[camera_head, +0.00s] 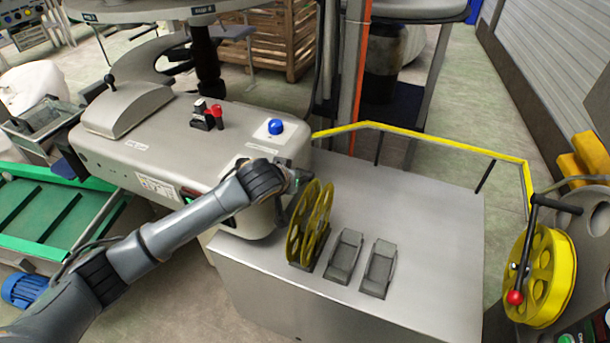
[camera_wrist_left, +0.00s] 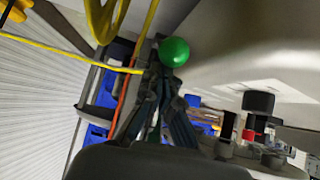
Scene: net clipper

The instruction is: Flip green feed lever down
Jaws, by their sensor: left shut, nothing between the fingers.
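The green ball knob of the feed lever (camera_wrist_left: 174,52) shows in the left wrist view, just beyond and slightly right of my fingertips. Its stem is not clear there. My left gripper (camera_wrist_left: 153,76) is shut and empty, with its fingertips close beside the knob; I cannot tell whether they touch it. In the head view my left arm reaches across the grey machine housing, and the left gripper (camera_head: 297,180) is at the housing's right end, beside the yellow reels. I cannot make out the green knob in the head view. My right gripper is not in view.
Yellow reels (camera_head: 310,222) and two grey holders (camera_head: 343,255) stand on the metal table (camera_head: 430,220). Black and red levers (camera_head: 207,113) and a blue button (camera_head: 275,126) sit on the housing (camera_head: 165,140). A yellow rail (camera_head: 430,140) runs behind. A yellow crank wheel (camera_head: 540,275) is at right.

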